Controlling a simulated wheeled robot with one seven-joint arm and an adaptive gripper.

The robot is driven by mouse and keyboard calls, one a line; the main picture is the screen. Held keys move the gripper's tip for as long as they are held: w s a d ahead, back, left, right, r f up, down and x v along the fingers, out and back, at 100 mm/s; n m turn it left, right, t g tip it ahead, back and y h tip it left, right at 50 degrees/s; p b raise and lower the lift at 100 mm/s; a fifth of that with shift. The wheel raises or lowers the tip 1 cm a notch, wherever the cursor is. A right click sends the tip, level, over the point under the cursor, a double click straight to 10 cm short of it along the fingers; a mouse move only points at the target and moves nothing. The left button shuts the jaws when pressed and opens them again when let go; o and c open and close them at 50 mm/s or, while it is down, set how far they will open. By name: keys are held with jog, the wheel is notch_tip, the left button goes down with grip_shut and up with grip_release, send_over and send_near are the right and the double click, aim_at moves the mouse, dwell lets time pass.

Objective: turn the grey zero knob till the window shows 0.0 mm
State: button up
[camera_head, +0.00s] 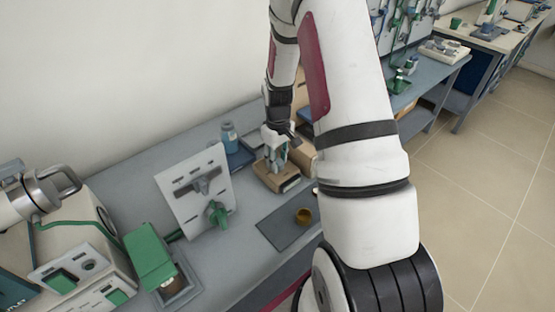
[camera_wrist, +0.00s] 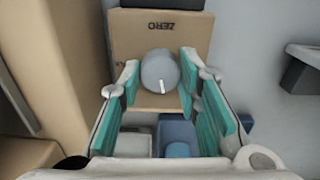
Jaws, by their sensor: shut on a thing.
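The grey zero knob (camera_wrist: 160,72) stands on a tan instrument box (camera_wrist: 192,36) marked ZERO in the wrist view. A white pointer line shows on the knob's near side. My gripper (camera_wrist: 158,78) is around the knob, with a green-padded finger at its left and right sides, shut on it. In the head view my gripper (camera_head: 275,150) reaches down onto the top of the tan box (camera_head: 277,177). A dark window (camera_head: 290,184) shows on the box's front face, but its reading is too small to make out. The knob is hidden there by my gripper.
A blue-capped bottle (camera_head: 229,138) stands behind the box. A white panel with a green handle (camera_head: 217,213) stands to the left. Bare bench (camera_head: 235,245) lies between panel and mat.

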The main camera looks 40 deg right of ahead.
jog(key=shift+m, duration=1.2)
jog(key=o, duration=1.1)
jog(key=shift+o, duration=0.2)
notch_tip(320, 180, up, 12)
jog(key=shift+r, duration=0.1)
